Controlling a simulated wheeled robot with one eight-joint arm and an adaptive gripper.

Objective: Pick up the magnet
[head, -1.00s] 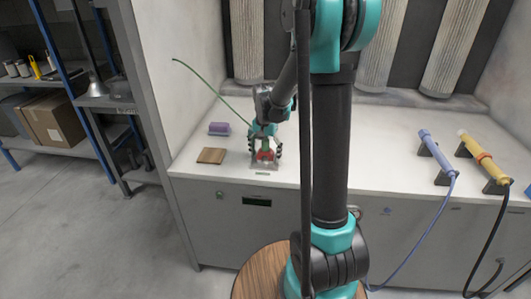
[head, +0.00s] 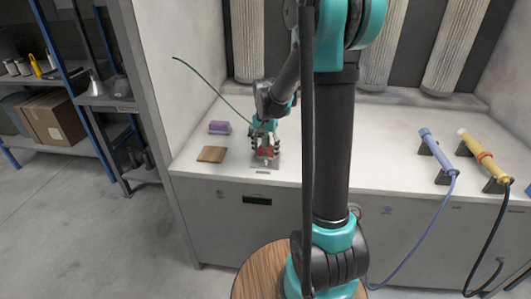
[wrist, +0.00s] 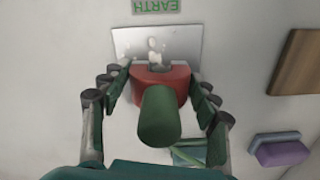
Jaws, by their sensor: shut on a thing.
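The magnet (wrist: 180,79) is a red block with a green cylindrical grip. It also shows small and red in the head view (head: 263,151). My gripper (wrist: 160,88) is shut on the magnet, with fingers at its left and right sides. The magnet is over a bright metal plate (wrist: 126,43) on the white worktop. I cannot tell whether it touches the plate. A green cable rises from near my gripper toward the upper left in the head view.
A wooden block (head: 212,154) and a purple-topped sponge (head: 219,127) lie left of my gripper. A green EARTH label (wrist: 158,6) is by the plate. Blue (head: 436,148) and yellow (head: 482,155) tools rest on holders at the right. The worktop between is clear.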

